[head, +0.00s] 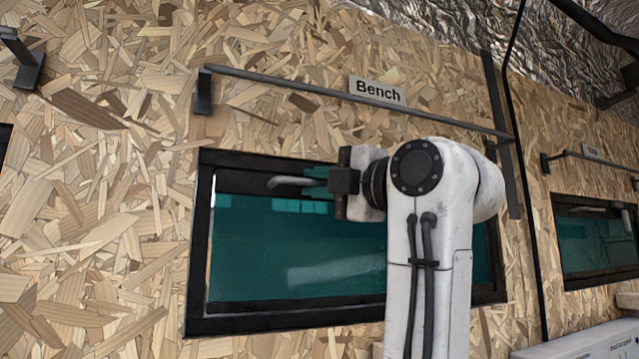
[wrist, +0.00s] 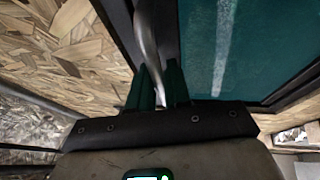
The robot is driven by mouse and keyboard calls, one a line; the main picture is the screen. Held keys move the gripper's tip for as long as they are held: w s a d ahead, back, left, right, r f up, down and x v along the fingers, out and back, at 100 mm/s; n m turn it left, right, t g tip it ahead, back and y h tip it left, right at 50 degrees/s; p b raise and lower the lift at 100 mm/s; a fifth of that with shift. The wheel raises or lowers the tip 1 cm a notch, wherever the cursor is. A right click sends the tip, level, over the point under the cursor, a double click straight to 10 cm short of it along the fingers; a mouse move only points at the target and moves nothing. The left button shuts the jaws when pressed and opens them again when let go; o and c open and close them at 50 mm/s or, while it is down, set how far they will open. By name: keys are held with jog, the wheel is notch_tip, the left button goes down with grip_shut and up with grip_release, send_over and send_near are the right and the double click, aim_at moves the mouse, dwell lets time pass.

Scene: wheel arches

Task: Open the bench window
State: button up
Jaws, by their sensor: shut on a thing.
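The bench window (head: 290,245) has a teal pane in a black frame, under a sign reading "Bench" (head: 377,91) in the head view. A thin light strip shows between sash and outer frame at the left; I cannot tell how far the sash stands off. A grey metal handle (head: 288,182) is on the sash's top bar, and it also shows in the wrist view (wrist: 147,35). My gripper (head: 316,182) is shut on the handle, its green fingers (wrist: 160,92) on either side of it. My arm hides the window's right part.
A dark rail (head: 300,88) runs across the wall above the window. A black cable (head: 512,120) and a dark upright bar (head: 499,130) are to its right. A second window (head: 595,240) is at the far right, with a pale surface (head: 585,342) below it.

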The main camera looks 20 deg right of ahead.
grip_shut()
jog(key=shift+f, duration=0.1)
jog(key=shift+s+d+f+b, duration=0.1)
jog(key=shift+s+f+b, duration=0.2)
jog(key=shift+b, duration=0.35)
jog(key=s+f+n+t+y+b, duration=0.3)
jog(key=s+b, duration=0.4)
jog(key=b, duration=0.3)
jog(key=shift+f+t+y+b, duration=0.3)
jog(key=shift+y+b, duration=0.1)
jog(key=shift+y, duration=0.1)
jog(key=shift+n, duration=0.3)
jog(key=o, duration=0.6)
grip_release()
jog(key=shift+s, duration=0.1)
